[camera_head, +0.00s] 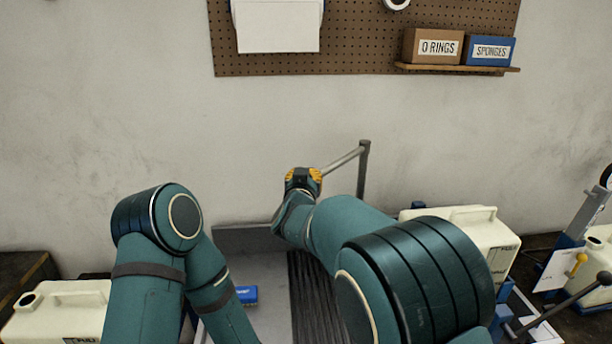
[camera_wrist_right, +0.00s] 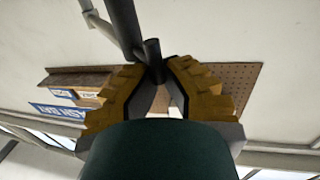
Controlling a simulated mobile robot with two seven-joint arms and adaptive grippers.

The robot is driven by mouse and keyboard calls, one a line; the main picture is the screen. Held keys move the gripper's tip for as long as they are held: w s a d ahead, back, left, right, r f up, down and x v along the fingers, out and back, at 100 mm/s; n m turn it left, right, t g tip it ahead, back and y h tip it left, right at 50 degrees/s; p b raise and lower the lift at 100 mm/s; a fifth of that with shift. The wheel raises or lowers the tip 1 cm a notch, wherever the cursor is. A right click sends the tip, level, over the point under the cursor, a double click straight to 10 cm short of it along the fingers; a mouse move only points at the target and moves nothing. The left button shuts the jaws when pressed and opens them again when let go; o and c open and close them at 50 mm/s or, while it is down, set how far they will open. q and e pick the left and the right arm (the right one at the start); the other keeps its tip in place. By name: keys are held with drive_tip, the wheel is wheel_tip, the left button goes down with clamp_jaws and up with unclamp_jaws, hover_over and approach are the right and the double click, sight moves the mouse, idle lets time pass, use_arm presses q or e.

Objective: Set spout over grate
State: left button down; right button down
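The spout (camera_head: 343,160) is a thin grey pipe swinging out from an upright post (camera_head: 363,172) at the back of the metal sink. My right gripper (camera_head: 304,178), with yellow finger pads, is at the spout's free end. In the right wrist view the pads of my right gripper (camera_wrist_right: 162,68) close around the dark end of the spout (camera_wrist_right: 152,55). The dark ribbed grate (camera_head: 308,300) lies below and in front of my right gripper, partly hidden by my right arm.
A blue item (camera_head: 247,295) lies on the pale sink surface (camera_head: 268,275) left of the grate. A cream jug (camera_head: 470,235) stands at the right, another (camera_head: 60,318) at the lower left. Pegboard (camera_head: 360,40) and labelled boxes (camera_head: 433,47) are on the wall above.

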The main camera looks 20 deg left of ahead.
drive_tip(key=shift+s+a+f, duration=0.1)
drive_tip(key=shift+a+f, duration=0.05)
drive_tip(key=shift+a, duration=0.05)
drive_tip(key=c, duration=1)
unclamp_jaws()
drive_tip(key=shift+a+f, duration=0.1)
drive_tip(key=shift+a, duration=0.05)
drive_tip(key=s+d, duration=0.2)
drive_tip(key=s, duration=0.9)
drive_tip(key=shift+s, duration=0.3)
drive_tip(key=shift+s, duration=0.1)
